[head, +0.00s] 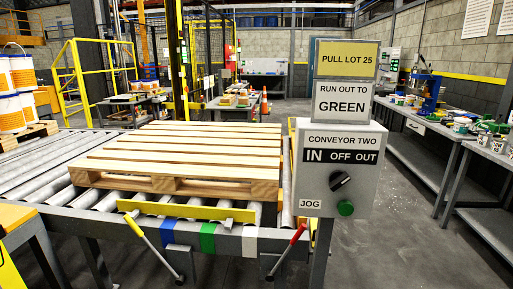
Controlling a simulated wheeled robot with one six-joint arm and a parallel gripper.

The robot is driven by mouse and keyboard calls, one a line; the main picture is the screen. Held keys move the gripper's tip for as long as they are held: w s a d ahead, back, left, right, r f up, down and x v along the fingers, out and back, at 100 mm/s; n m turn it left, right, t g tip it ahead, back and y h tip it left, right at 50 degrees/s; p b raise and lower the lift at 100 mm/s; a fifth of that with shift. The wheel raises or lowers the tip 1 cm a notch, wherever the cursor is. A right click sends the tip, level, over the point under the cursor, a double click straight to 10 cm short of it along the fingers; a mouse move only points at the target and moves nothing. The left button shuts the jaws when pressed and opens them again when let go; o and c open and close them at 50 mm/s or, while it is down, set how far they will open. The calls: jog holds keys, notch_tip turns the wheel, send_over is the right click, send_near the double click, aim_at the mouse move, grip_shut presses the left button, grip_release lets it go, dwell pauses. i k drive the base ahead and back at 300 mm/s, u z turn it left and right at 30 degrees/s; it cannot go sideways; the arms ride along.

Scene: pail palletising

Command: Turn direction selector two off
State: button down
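The direction selector two (340,181) is a black rotary knob on the grey control box (365,205) marked CONVEYOR TWO, with IN, OFF and OUT printed above it. The knob is tilted, its upper end leaning to the right, toward the OUT side. A green JOG button (345,208) sits below it. Signs above read PULL LOT 25 (347,58) and RUN OUT TO GREEN (342,103). My gripper is not in view.
An empty wooden pallet (185,155) lies on the roller conveyor (40,170) left of the box. A yellow bar (187,211) and levers with red (298,234) and yellow handles are in front. Blue, green (208,237) and white bands mark the frame. Benches stand right; floor between is clear.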

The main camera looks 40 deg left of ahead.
aim_at(338, 178)
jog(key=u, duration=3.6)
jog(key=i, duration=0.9)
jog(key=z, duration=2.6)
